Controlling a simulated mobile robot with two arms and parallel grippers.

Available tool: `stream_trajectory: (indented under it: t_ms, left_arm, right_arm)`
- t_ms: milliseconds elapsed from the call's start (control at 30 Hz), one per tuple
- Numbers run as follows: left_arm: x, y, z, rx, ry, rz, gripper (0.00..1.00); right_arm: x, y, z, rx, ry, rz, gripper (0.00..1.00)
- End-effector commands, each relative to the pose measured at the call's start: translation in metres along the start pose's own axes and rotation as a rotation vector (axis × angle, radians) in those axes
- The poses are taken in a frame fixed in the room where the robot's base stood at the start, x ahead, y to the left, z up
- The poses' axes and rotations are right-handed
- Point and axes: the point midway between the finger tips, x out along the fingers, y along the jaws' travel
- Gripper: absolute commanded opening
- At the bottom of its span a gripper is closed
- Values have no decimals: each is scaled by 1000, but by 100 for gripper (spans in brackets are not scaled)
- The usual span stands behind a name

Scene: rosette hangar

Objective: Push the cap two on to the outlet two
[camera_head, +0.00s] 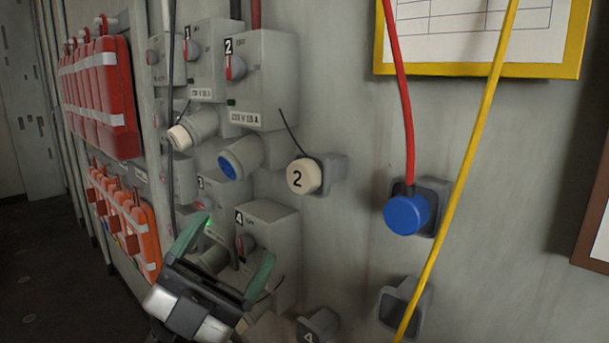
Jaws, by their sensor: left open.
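Outlet two (262,78) is a grey wall box marked 2 with a red-and-white switch. Its round socket (239,159) points out toward me and shows an uncovered blue face. Cap two (302,177) is a cream round cap marked 2. It sits on a grey wall holder to the right of the socket, apart from it, with a thin black cord running up toward the box. My left gripper (226,253) is open and empty, below and left of cap two, in front of the outlet four box. My right gripper is not in view.
Outlet one's socket (190,131) has a cream end. Outlet four (267,240) is partly behind my left gripper. A blue plug (406,214) on a red cable sits in a holder at right. A yellow cable (460,176) crosses the wall. Red bags (105,92) hang at left.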

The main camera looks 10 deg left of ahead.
Motion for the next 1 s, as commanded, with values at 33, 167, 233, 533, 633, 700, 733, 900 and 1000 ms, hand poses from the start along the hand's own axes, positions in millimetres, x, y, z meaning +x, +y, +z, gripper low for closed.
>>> stream_trajectory:
  t_ms: [33, 167, 233, 533, 633, 700, 733, 900, 1000]
  left_arm:
    - [15, 9, -15, 65, 87, 121, 81]
    - [35, 35, -26, 233, 150, 448, 81]
    - [42, 41, -18, 334, 101, 598, 81]
    - [59, -1, 33, 623, -352, 819, 81]
    - [60, -14, 39, 651, -438, 813, 81]
    - [61, -18, 41, 661, -466, 808, 81]
    - [61, -19, 42, 662, -473, 808, 81]
    - [60, -19, 42, 660, -475, 808, 81]
    - [60, -19, 42, 660, -474, 808, 81]
  right_arm:
    - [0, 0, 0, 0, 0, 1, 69]
    - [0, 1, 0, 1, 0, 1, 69]
    - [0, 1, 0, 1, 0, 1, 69]
    - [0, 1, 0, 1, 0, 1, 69]
    - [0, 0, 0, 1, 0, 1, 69]
    - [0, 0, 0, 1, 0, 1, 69]
    - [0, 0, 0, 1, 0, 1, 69]
    - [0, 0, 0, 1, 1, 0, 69]
    - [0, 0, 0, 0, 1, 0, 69]
